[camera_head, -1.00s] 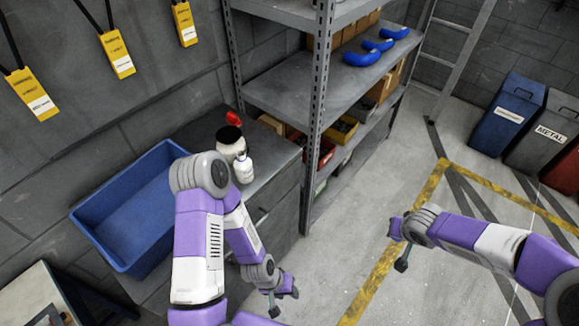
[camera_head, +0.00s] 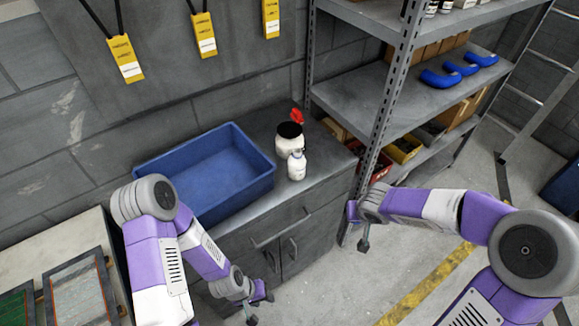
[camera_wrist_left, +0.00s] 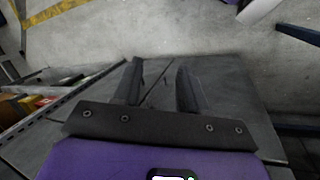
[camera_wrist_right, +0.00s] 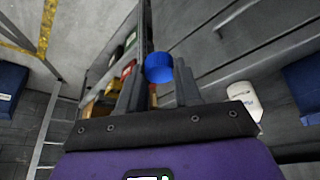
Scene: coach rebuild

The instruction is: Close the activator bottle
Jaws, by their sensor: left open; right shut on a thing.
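A small white bottle (camera_head: 297,165) stands upright on the grey bench, in front of a larger white jar with a dark top (camera_head: 289,138). Whether its mouth is open is too small to tell. My right gripper (camera_head: 357,228) is in front of the bench's right end, below and right of the bottle. In the right wrist view it is shut on a blue cap (camera_wrist_right: 159,68). A white container (camera_wrist_right: 245,97) shows at the right of that view; I cannot tell which one. My left gripper (camera_head: 259,307) is open and empty, low in front of the cabinet.
A blue bin (camera_head: 262,181) stands on the bench left of the bottle. A red object (camera_head: 297,116) is behind the jar. A metal shelf post (camera_head: 388,105) rises close to the bench's right end. A table with framed panels (camera_head: 76,296) is at lower left.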

